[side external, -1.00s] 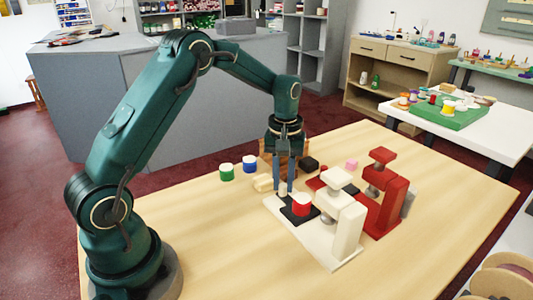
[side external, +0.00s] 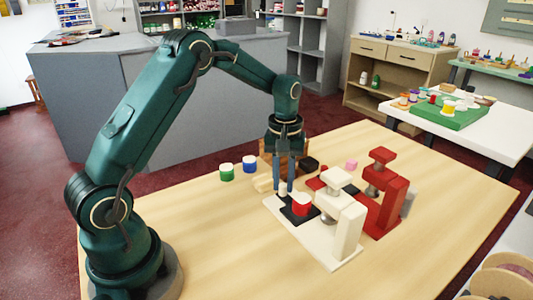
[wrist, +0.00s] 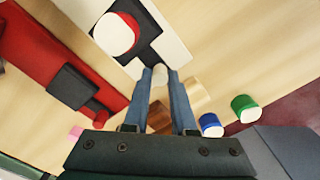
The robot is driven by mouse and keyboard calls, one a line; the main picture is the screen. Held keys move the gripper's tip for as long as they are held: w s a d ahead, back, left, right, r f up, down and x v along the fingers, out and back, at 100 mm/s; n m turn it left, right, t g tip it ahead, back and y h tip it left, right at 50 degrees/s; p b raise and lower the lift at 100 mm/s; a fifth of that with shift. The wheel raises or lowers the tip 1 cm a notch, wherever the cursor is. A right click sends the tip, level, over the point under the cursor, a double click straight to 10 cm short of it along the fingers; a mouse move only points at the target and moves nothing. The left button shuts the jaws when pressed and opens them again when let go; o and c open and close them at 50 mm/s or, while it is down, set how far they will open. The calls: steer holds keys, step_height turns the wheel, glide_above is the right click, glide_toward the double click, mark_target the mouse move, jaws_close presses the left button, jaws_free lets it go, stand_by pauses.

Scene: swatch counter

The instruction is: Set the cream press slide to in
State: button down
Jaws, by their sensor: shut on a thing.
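The cream press (side external: 346,228) stands on a cream base (side external: 318,246) on the table. Its black slide (side external: 286,211) carries a red pot with a white top (side external: 301,204), which sits at the front, left of the press head. In the wrist view the pot (wrist: 115,34) and black slide (wrist: 148,50) lie beyond my fingertips. My gripper (side external: 283,188) points down at the slide's outer end. It is shut on the slide's pale knob (wrist: 159,73), which shows between the fingertips.
A red press (side external: 388,200) stands just right of the cream one. A green pot (side external: 226,172) and a blue pot (side external: 249,164) stand left of my gripper. A wooden block (side external: 270,160) is behind it, and a pink piece (side external: 351,164) lies farther back. The table front is clear.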

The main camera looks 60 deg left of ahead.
steer(key=shift+r, duration=0.1)
stand_by(0.3)
steer(key=d, duration=0.4)
steer(key=shift+d, duration=0.15)
steer(key=c, duration=0.7)
jaws_free()
steer(key=shift+r, duration=2.55)
